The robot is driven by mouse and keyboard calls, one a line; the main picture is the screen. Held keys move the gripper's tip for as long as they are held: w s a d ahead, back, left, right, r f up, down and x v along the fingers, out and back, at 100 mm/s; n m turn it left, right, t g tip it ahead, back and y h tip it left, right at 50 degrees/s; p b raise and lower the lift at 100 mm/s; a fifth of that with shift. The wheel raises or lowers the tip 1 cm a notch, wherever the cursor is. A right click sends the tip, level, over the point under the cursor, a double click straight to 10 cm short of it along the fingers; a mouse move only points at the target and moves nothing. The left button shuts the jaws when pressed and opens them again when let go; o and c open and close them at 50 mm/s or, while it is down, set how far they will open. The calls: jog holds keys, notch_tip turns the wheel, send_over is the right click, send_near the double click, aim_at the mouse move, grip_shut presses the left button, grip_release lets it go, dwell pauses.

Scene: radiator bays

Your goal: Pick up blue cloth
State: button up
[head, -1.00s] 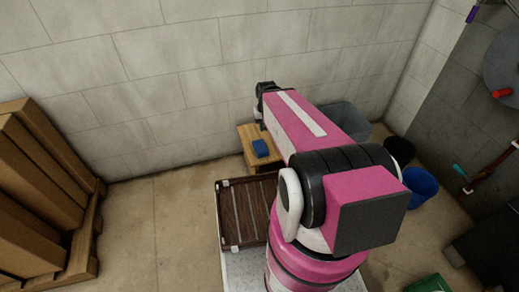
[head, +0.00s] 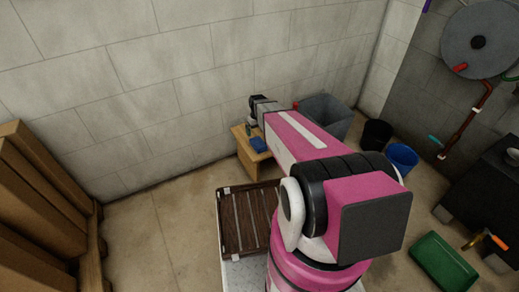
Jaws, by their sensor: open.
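The blue cloth (head: 258,145) lies on a small wooden stool (head: 241,143) against the back wall. It looks like a small folded blue pad, and its right part is hidden by my arm. My gripper (head: 251,128) is at the far end of my pink arm, above the stool and close over the cloth's left side. The gripper is small and dark here; it is open, and I cannot tell whether it touches the cloth.
A dark slatted tray (head: 228,222) sits in front of the stool. A grey bin (head: 325,113), a black bucket (head: 376,136) and a blue bucket (head: 402,157) stand to the right. A green crate (head: 443,262) is at lower right. Brown boxes (head: 35,200) stand left. Floor at left is clear.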

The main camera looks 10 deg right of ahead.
aim_at(258, 143)
jog(key=shift+d+f, duration=0.1)
jog(key=shift+f, duration=0.65)
notch_tip(258, 143, down, 5)
jog(key=shift+r, duration=0.2)
jog(key=f, duration=0.5)
jog(key=shift+w+d, duration=0.15)
jog(key=shift+w, duration=0.15)
jog(key=shift+c, duration=0.3)
jog(key=c, duration=0.9)
